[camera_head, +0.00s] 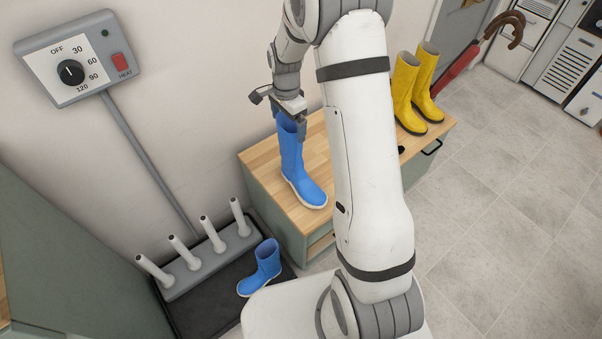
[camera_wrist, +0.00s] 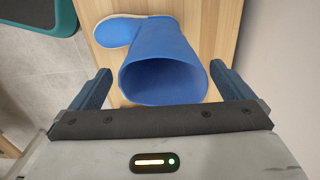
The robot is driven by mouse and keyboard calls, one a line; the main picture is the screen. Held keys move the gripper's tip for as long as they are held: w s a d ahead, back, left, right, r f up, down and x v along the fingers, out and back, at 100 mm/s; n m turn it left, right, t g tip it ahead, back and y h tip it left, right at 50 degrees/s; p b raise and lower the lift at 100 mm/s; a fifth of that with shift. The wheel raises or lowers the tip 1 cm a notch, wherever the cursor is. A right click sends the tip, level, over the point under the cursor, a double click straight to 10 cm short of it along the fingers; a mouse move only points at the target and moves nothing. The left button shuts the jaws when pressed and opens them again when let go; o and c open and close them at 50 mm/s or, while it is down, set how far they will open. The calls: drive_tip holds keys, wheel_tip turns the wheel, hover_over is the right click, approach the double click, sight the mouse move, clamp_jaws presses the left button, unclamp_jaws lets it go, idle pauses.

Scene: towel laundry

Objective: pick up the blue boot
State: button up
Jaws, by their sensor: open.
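A tall blue boot (camera_head: 292,160) with a white sole stands upright on the wooden cabinet top. In the wrist view its open top faces me, and its shaft (camera_wrist: 168,48) and toe (camera_wrist: 118,30) show beyond. My gripper (camera_head: 292,118) is at the top of this boot. In the wrist view the open gripper (camera_wrist: 160,78) has one finger on each side of the boot's rim. The right finger looks very close to the shaft; I cannot tell if it touches. A second, shorter-looking blue boot (camera_head: 263,268) stands on a black tray.
The cabinet (camera_head: 258,168) also holds two yellow boots (camera_head: 414,90) at its far end. A grey dryer rack (camera_head: 207,262) with white pegs stands by the wall on the black tray (camera_head: 212,302). A heat control box (camera_head: 78,62) hangs on the wall. Tiled floor is clear at right.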

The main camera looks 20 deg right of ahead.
drive_tip(key=f, duration=0.4)
drive_tip(key=shift+d+f+b, duration=0.25)
drive_tip(key=shift+f+b, duration=0.05)
drive_tip(key=shift+f, duration=0.05)
drive_tip(key=shift+c, duration=0.2)
drive_tip(key=shift+w, duration=0.1)
drive_tip(key=c, duration=1.4)
drive_tip(key=shift+r, duration=0.1)
